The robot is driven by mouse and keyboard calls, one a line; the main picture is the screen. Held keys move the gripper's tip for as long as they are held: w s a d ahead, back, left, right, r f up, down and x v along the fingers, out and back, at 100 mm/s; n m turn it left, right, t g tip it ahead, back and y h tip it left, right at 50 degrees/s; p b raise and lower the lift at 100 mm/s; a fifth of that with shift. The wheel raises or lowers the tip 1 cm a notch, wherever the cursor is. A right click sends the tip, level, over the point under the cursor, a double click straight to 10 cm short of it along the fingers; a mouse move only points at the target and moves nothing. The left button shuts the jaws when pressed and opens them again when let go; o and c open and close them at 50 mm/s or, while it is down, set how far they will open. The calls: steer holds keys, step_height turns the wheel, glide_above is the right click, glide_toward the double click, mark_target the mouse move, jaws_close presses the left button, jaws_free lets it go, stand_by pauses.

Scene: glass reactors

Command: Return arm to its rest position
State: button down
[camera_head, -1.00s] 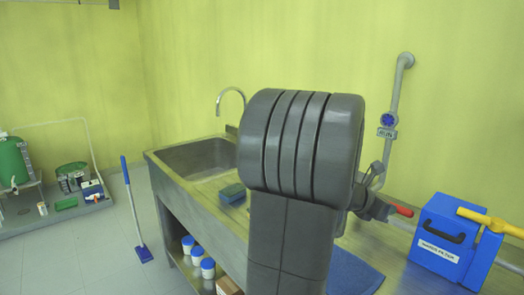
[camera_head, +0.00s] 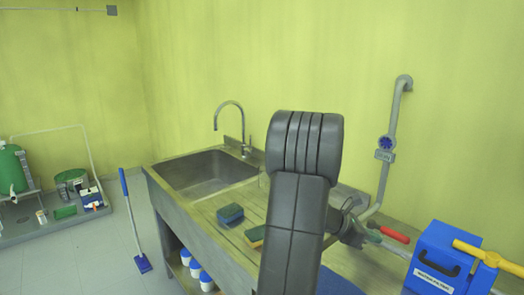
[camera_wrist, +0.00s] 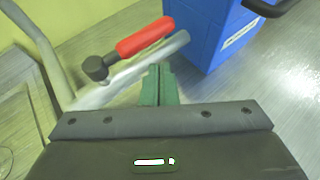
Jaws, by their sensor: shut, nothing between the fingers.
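My gripper shows in the wrist view (camera_wrist: 160,85), its two green fingers together and nothing between them. Beyond the fingertips is a lever with a red handle (camera_wrist: 145,37) on a grey pipe fitting. I cannot tell from the picture how far the fingers are from the lever. In the head view my dark grey arm rises in front of the counter and hides part of it. The red handle (camera_head: 395,235) shows to the right of the arm there. The gripper itself is mostly hidden behind the arm in the head view.
A wall pipe (camera_head: 393,120) with a blue valve runs down at right. A blue case (camera_head: 447,262) stands right of the red handle.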

steer(key=w+a+r+m+g+p, duration=0.1)
steer(key=a+r, duration=0.4)
steer(key=a, duration=0.6)
steer(key=shift+w+m+g, duration=0.35)
steer(key=shift+m+g, duration=0.25)
steer(key=shift+g, duration=0.1)
steer(key=shift+a, duration=0.1)
